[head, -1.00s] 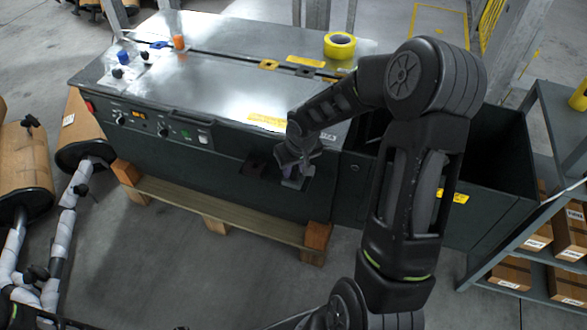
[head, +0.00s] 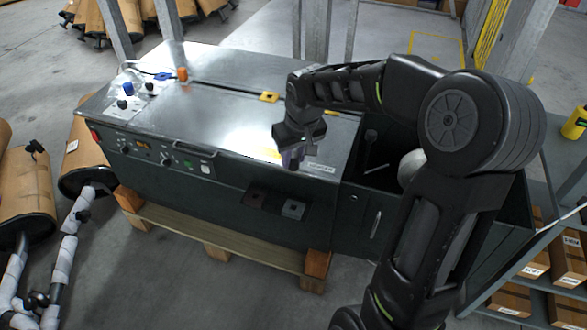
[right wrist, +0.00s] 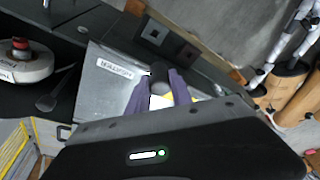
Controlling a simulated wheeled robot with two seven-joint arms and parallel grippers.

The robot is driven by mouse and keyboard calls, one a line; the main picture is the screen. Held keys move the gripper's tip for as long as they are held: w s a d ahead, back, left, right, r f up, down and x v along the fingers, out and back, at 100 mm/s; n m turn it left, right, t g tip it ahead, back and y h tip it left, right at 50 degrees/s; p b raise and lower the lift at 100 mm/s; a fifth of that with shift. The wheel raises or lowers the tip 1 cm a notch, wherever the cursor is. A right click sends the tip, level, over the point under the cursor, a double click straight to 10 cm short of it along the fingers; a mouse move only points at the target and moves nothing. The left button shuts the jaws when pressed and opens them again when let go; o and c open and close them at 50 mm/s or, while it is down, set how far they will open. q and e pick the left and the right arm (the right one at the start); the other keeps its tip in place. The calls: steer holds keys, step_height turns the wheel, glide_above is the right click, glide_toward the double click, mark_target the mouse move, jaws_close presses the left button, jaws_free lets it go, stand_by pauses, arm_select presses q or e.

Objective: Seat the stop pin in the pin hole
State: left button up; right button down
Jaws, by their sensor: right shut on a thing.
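My right gripper (head: 292,158) hangs over the front right edge of the metal bench top. In the right wrist view its purple fingers (right wrist: 160,88) are shut on a short dark cylinder, which looks like the stop pin (right wrist: 159,71). I cannot tell which opening is the pin hole. The left gripper is out of view.
The bench top (head: 215,110) is mostly clear. An orange cylinder (head: 181,74) and small parts lie at its left end. A dark open bin (head: 372,150) holding pale items adjoins the bench's right side. A shelf with cartons (head: 528,255) stands at the right.

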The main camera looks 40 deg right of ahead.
steer(key=shift+r, duration=0.6)
